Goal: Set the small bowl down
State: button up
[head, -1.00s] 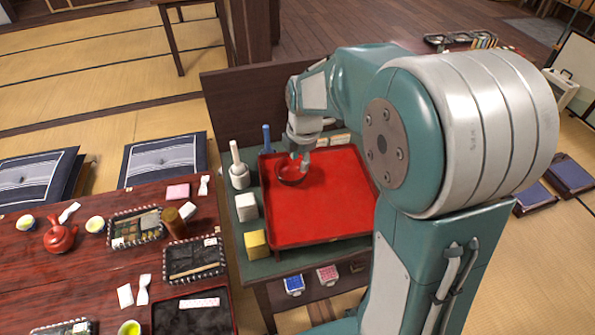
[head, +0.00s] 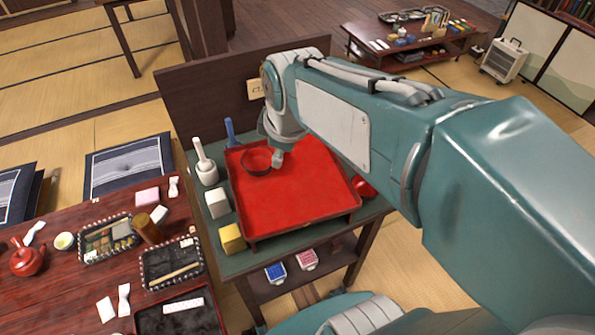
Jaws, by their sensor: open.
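The small bowl (head: 257,161) is dark outside with a red inside. It sits upright on the red tray (head: 290,205), near the tray's back left corner. My gripper (head: 277,158) is open at the bowl's right rim, with a grey fingertip low beside it. My arm hides most of the gripper, so I cannot tell whether a finger still touches the rim.
A white mallet-like item (head: 205,165), a white block (head: 217,203) and a yellow block (head: 232,238) line the stand's left edge. A red rounded item (head: 364,188) is right of the tray. The tray's middle is clear.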

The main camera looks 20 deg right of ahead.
jog(key=s+r+m+t, duration=0.1)
jog(key=s+m+t, duration=0.1)
jog(key=s+m, duration=0.8)
